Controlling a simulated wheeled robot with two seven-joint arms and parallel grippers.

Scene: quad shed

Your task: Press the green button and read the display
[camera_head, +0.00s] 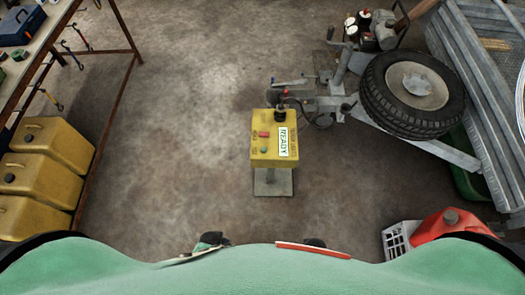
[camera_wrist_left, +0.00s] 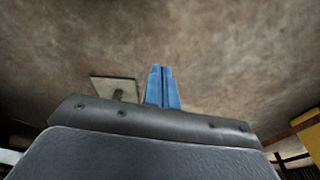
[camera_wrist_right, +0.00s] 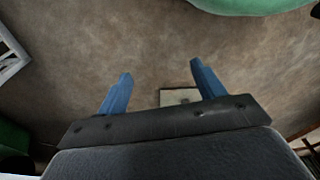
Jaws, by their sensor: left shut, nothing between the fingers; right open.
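A yellow control box (camera_head: 262,155) stands on a short grey post with a square base plate (camera_head: 273,187) in the middle of the head view. Its top carries a green button (camera_head: 264,150), a red button (camera_head: 264,134) above it, and a white display (camera_head: 283,142) reading "READY" in green, sideways. My left gripper (camera_wrist_left: 162,70) is shut and empty in the left wrist view, with a square plate on the floor beyond it. My right gripper (camera_wrist_right: 161,80) is open and empty in the right wrist view, with a similar plate beyond. No fingers show clearly in the head view.
A trailer (camera_head: 470,60) with a spare tyre (camera_head: 375,98) stands at the right, its hitch reaching behind the box. Yellow canisters (camera_head: 35,175) and a workbench (camera_head: 40,40) line the left. A red can (camera_head: 450,232) sits lower right. Floor left of the box is clear.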

